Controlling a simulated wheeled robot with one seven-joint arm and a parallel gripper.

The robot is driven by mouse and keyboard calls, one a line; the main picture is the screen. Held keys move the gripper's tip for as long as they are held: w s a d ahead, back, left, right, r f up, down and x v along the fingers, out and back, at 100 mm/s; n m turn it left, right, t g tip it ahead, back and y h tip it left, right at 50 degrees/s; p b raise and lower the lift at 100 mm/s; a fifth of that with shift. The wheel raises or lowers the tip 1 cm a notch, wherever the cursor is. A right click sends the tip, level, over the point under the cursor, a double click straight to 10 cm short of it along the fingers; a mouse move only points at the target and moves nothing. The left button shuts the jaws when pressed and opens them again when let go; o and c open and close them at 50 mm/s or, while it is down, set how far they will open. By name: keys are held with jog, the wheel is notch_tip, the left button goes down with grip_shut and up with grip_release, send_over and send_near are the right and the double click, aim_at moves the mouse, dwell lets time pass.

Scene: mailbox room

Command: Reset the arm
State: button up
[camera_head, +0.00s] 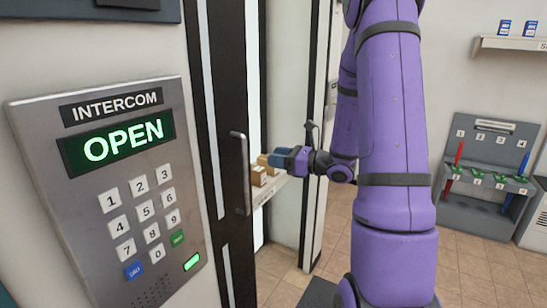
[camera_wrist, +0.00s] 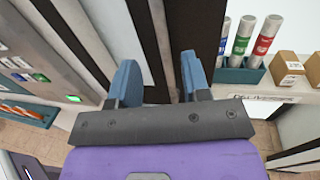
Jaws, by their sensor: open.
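My purple arm rises through the middle of the head view, folded, with its wrist reaching left. My gripper (camera_head: 279,158) has blue fingers and is near the dark door with the vertical handle (camera_head: 240,172), to the right of it in the picture.
An intercom panel (camera_head: 115,190) at left reads OPEN. A deliveries shelf (camera_wrist: 270,97) holds small boxes (camera_wrist: 287,68) and several capped tubes (camera_wrist: 243,36). A grey rack (camera_head: 490,165) with red and blue pens stands at right. Tiled floor (camera_head: 465,262) is clear before it.

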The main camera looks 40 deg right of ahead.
dwell(0.4)
jog(key=s+a+r+n+g+y, duration=0.1)
jog(key=s+a+r+n+g, duration=0.4)
jog(key=a+n, duration=0.4)
jog(key=s+a+r+n+g, duration=0.2)
jog(key=s+a+n+g, duration=0.5)
jog(key=a, duration=0.3)
jog(key=s+r+n+t+h, duration=0.2)
jog(key=s+r+n+h, duration=0.3)
jog(key=s+n+h, duration=0.5)
jog(key=s+n, duration=0.2)
jog(key=n, duration=0.1)
jog(key=shift+d+r+n, duration=0.3)
jog(key=shift+r+n, duration=0.05)
jog(key=shift+n, duration=0.05)
